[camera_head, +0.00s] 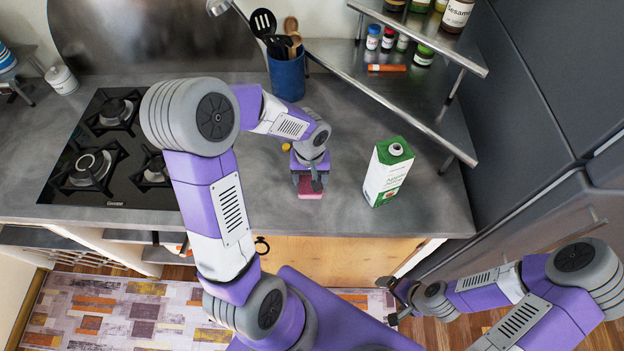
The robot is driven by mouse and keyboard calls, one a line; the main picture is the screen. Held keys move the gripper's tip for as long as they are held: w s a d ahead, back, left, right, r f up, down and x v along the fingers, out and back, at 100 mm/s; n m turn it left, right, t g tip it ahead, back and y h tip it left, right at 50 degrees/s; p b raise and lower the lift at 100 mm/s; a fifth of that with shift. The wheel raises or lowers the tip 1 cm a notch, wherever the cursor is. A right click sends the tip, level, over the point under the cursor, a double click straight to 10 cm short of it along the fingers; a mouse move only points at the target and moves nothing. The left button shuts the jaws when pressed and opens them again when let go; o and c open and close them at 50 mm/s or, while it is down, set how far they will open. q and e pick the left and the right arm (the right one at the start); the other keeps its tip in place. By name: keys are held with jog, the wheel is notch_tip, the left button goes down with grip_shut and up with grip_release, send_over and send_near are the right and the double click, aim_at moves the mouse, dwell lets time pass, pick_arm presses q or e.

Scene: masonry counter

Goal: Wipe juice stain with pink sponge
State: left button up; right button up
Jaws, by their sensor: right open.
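The pink sponge (311,194) lies at the front middle of the counter (235,190). My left gripper (310,183) points down at the sponge, with a dark finger against it. The arm hides much of this gripper, so I cannot tell whether it is closed on the sponge. A small yellow-orange spot (286,147), which may be the juice stain, shows behind and left of this gripper, partly beside my wrist. My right gripper (389,301) is open and empty, in front of the counter at the lower right, well away from the sponge.
A green and white juice carton (388,172) stands upright right of the sponge. A blue utensil holder (287,76) stands behind. The black gas hob (100,160) is at left. A metal shelf (400,70) with jars overhangs the back right. Counter between sponge and carton is clear.

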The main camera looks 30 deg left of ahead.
aim_at(311, 179)
pick_arm(q)
jog(key=shift+r+p, duration=1.85)
jog(key=shift+r, duration=1)
jog(key=shift+d+f, duration=0.1)
